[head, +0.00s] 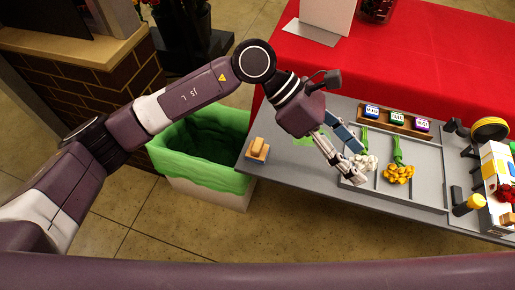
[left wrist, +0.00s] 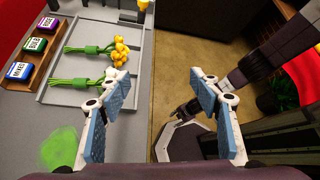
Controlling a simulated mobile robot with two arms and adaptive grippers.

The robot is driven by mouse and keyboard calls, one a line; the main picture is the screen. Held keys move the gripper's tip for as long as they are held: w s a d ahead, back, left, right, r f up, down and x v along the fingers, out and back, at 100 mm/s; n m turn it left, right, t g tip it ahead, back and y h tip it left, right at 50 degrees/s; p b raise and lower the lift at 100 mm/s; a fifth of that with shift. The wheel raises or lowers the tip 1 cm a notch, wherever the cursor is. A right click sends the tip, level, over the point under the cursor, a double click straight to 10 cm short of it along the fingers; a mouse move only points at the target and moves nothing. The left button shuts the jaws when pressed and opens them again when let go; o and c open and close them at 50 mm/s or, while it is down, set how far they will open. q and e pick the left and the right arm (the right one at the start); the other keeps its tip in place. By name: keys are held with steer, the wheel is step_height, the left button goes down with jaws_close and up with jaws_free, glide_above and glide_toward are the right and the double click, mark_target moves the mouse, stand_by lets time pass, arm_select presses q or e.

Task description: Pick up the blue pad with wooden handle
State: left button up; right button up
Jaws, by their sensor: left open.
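The pad with wooden handle (head: 258,149) sits on the left front corner of the grey table top in the head view. Its light wooden grip is on top, and a thin strip of blue shows under it. My left gripper (head: 346,160) is open and empty above the table, to the right of the pad and apart from it, over the flower tray. In the left wrist view, the gripper's two blue-padded fingers (left wrist: 160,92) are spread wide with nothing between them. The pad is not visible in that view. My right gripper is not in view.
A green smear (left wrist: 59,150) marks the table. A tray (left wrist: 147,65) holds white and yellow flowers with green stems. Behind it stands a wooden rack (head: 395,121) of labelled blocks. A green-lined bin (head: 205,178) stands beside the table, left of the pad.

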arm_select(q)
steer(key=w+a+f+m+t+y, duration=0.25)
steer(key=w+a+f+y, duration=0.3)
steer(key=a, duration=0.45)
steer(key=r+t+y, duration=0.1)
steer(key=t+y, duration=0.1)
steer(key=y, duration=0.2)
glide_above(257, 144)
steer(key=shift+d+n, duration=0.25)
steer(key=shift+d, duration=0.05)
steer(key=f+p, duration=0.1)
steer(key=f, duration=0.1)
steer(key=f+p, duration=0.1)
steer(key=f, duration=0.1)
steer(key=f+p, duration=0.1)
steer(key=f, duration=0.1)
steer(key=shift+a+f, duration=0.3)
steer(key=shift+f, duration=0.45)
steer(key=shift+c, duration=0.4)
steer(key=c, duration=1.2)
steer(key=shift+o, duration=0.2)
steer(key=shift+r, duration=0.15)
